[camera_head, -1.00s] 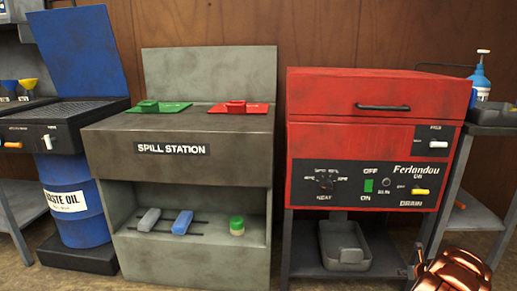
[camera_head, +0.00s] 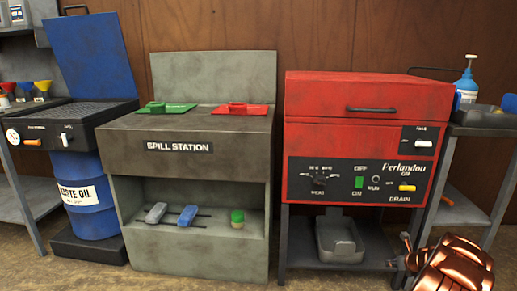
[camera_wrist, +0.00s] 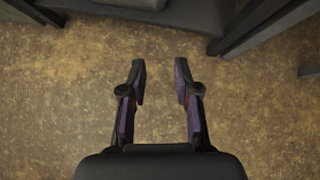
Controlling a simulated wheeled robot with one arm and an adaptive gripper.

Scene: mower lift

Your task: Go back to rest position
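My gripper (camera_wrist: 160,82) shows in the wrist view with its two fingers apart and nothing between them. It hangs over the bare brown floor (camera_wrist: 85,100). In the head view a copper-coloured part of my arm (camera_head: 455,268) shows at the lower right, in front of the red washer's stand. The fingers do not show in the head view.
The red parts washer (camera_head: 365,95) stands ahead, with a grey tray (camera_head: 340,241) on its lower shelf. Left are the spill station (camera_head: 180,125) and the blue waste oil drum (camera_head: 84,205). A side bench (camera_head: 485,132) stands right. Floor in front is clear.

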